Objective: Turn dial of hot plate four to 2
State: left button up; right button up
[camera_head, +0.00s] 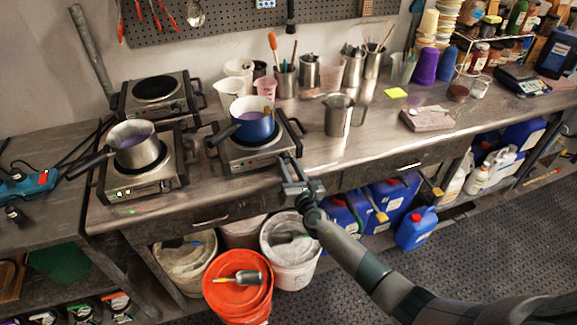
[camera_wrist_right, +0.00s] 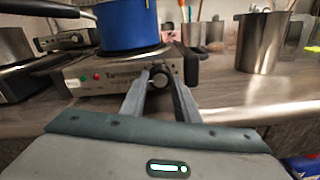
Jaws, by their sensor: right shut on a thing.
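A hot plate (camera_head: 254,159) with a blue pot (camera_head: 253,126) on it stands at the front of the bench. Its steel front panel (camera_wrist_right: 107,78) shows in the right wrist view, with a red light and a dark round dial (camera_wrist_right: 160,77) at its right end. My right gripper (camera_head: 291,168) is at the right front corner of this hot plate. In the right wrist view its fingers (camera_wrist_right: 160,82) are shut on the dial, one on each side. The dial's marks and pointer are too small to read. I see no number on the hot plate. My left gripper is not in view.
A hot plate (camera_head: 112,183) with a steel saucepan (camera_head: 134,152) stands to the left, and another (camera_head: 187,104) behind it. A steel beaker (camera_head: 338,116) stands right of the blue pot. Buckets (camera_head: 237,298) and blue canisters (camera_head: 413,230) are below the bench.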

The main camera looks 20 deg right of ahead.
jog(key=m+b, duration=0.2)
jog(key=m, duration=0.1)
jog(key=shift+f, duration=0.15)
jog(key=m+b, duration=0.1)
jog(key=m, duration=0.2)
jog(key=shift+m+b, duration=0.35)
jog(key=shift+m, duration=0.05)
jog(key=m+b, duration=0.1)
jog(key=m, duration=0.2)
jog(key=shift+m+b, duration=0.4)
jog(key=shift+m, duration=1.5)
jog(key=o, duration=1)
jog(key=shift+o, duration=0.2)
jog(key=shift+r, duration=0.2)
